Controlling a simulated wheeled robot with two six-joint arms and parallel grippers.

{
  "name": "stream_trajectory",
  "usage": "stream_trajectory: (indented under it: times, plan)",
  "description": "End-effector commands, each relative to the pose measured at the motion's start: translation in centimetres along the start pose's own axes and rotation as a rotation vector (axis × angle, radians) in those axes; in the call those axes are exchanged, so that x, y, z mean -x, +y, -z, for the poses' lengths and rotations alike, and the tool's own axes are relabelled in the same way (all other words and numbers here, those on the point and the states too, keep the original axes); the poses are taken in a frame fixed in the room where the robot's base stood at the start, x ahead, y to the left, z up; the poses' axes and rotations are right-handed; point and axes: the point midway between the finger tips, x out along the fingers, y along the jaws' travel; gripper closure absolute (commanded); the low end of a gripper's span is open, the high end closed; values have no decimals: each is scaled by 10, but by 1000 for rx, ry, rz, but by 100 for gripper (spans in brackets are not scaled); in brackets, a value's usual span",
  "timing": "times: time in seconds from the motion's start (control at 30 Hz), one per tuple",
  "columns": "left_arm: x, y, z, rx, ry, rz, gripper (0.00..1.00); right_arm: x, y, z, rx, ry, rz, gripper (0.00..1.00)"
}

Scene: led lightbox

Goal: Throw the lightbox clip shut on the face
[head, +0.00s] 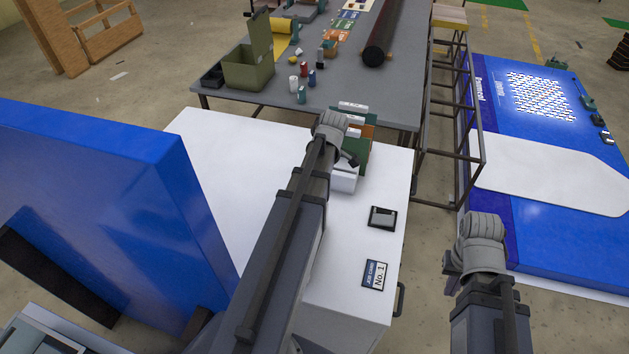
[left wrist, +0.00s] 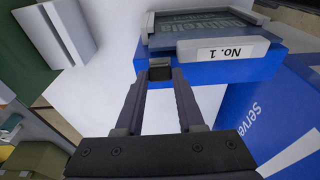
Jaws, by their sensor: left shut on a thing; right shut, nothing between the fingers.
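In the left wrist view, my left gripper (left wrist: 160,76) is shut on a small dark piece that looks like the lightbox clip (left wrist: 160,72). The piece sits at the edge of a blue box (left wrist: 215,70) with a grey frame and a white "No. 1" label (left wrist: 222,50); I cannot tell whether they touch. In the head view my left arm reaches over the white worktop, and its fingertips are mostly hidden. My right gripper (head: 480,240) is shut and empty, to the right of the worktop.
A large blue panel (head: 90,190) stands at the left of the white worktop (head: 215,150). A "No. 1" card (head: 376,275) and a dark tile (head: 381,217) lie on its right side. Behind is a grey table (head: 225,98) with an olive bin (head: 250,68). A blue board (head: 560,250) lies at right.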

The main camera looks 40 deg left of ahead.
Motion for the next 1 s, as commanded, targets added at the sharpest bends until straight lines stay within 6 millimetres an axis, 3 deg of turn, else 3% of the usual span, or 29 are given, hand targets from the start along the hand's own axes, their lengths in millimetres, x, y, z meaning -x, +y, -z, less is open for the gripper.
stream_trajectory:
  times: [0.67,0.7,0.93,1.0]
  plan:
    - [0,-1,-4,1,58,4,100,-3,0,0,1,0,0,100]
    - [0,-1,-4,0,58,4,58,-3,0,0,1,0,0,100]
    - [0,-1,-4,0,58,2,32,-3,0,0,1,0,0,100]
    - [0,-1,-4,0,58,2,32,-3,0,0,1,0,0,100]
